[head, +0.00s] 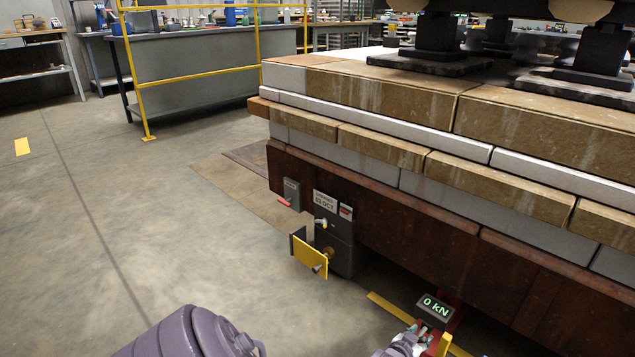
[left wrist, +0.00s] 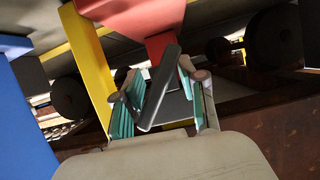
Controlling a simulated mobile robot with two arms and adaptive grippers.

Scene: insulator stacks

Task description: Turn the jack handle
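The jack is partly in view at the bottom of the head view, with a readout showing 0 kN (head: 434,306) above its red body (head: 457,317). My left gripper (head: 408,340) is beside it at the bottom edge, partly cut off. In the left wrist view, a dark grey bar, which looks like the jack handle (left wrist: 160,90), runs slantwise between the teal-padded fingers of my left gripper (left wrist: 160,82). The fingers stand apart on both sides of the bar; firm contact does not show. Red and yellow jack parts (left wrist: 92,62) are close by. My right gripper is out of view.
A large stack of tan and white slabs on a brown beam (head: 390,225) fills the right side. A grey box with a yellow plate (head: 311,254) juts from the beam. A yellow rail (head: 200,77) and workbenches stand behind. The floor at left is clear.

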